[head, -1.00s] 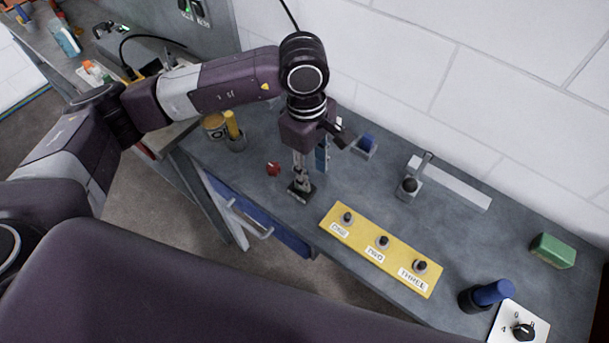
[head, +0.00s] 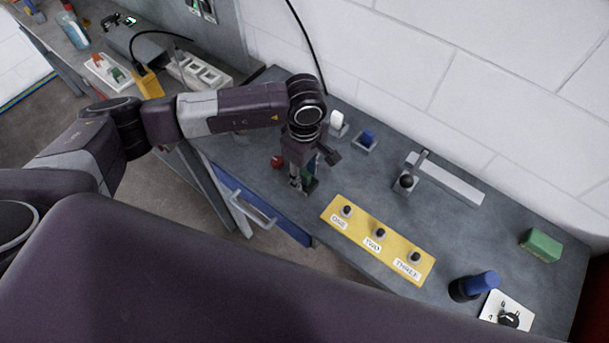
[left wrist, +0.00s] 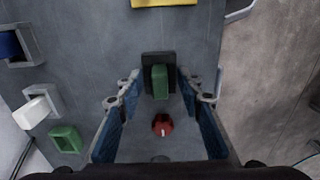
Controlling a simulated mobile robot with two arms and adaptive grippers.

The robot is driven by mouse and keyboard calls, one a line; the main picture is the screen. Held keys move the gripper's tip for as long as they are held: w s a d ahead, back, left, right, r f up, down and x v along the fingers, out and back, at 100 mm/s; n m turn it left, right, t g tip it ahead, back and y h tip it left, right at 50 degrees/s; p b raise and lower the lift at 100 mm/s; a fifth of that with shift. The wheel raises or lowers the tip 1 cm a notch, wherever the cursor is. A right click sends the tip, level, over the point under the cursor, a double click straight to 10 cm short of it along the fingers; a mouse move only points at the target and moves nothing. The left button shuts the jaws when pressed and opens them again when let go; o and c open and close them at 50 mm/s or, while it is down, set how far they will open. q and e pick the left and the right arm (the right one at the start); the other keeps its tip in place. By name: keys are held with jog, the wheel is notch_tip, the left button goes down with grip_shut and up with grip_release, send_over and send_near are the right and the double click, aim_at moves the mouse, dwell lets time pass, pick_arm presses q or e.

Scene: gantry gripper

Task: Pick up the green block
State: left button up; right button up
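A green block (left wrist: 160,82) stands on a black base (left wrist: 151,60) between the finger ends of my left gripper (left wrist: 160,88) in the left wrist view. The fingers, with blue inner pads, are spread wide, with gaps on both sides of the block. In the head view my left gripper (head: 300,186) points down at the bench, and part of the green block (head: 311,186) shows beside its fingers; the rest is hidden. My right gripper is not in view.
A red object (left wrist: 162,125) lies close to the block, between the fingers. A yellow panel (head: 370,242) with knobs is to the right. A green holder (left wrist: 66,140) and a white one (left wrist: 35,110) stand nearby. A larger green item (head: 541,245) lies at the far right.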

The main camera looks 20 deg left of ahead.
pick_arm(q)
grip_shut()
